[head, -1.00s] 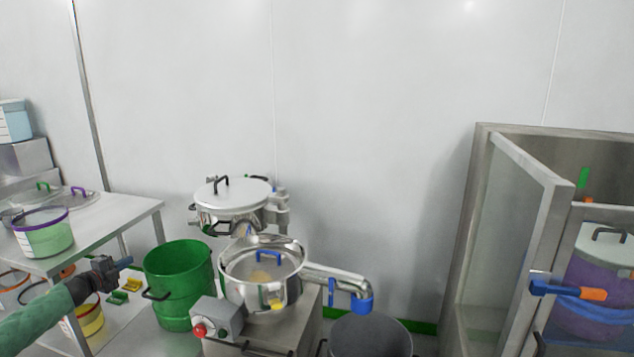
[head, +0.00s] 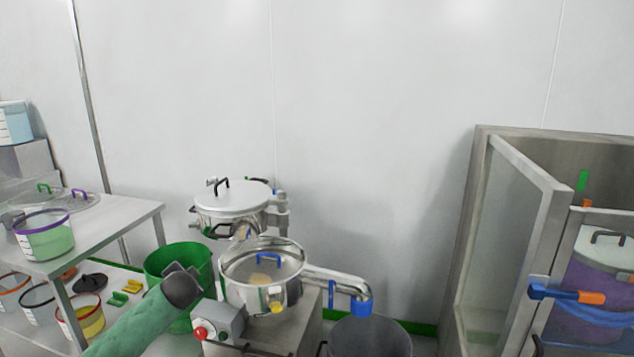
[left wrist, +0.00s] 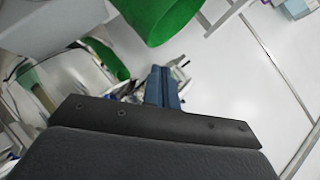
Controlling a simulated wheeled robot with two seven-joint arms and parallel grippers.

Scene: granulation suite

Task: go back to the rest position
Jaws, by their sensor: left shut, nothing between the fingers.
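My left arm reaches in from the bottom left in the head view, with its green sleeve and dark wrist in front of the green bucket (head: 168,258). The fingers are hidden behind the wrist there. In the left wrist view the blue fingers of my left gripper (left wrist: 160,72) are together with nothing between them. The green bucket shows above them in that view (left wrist: 160,15). My right gripper is in neither view.
A steel table (head: 110,222) with a green-filled tub (head: 45,240) stands left. A machine with a lidded pot (head: 262,262) and red button (head: 200,333) is close to my left wrist. A grey bin (head: 370,338) and an open-doored cabinet (head: 545,215) stand right.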

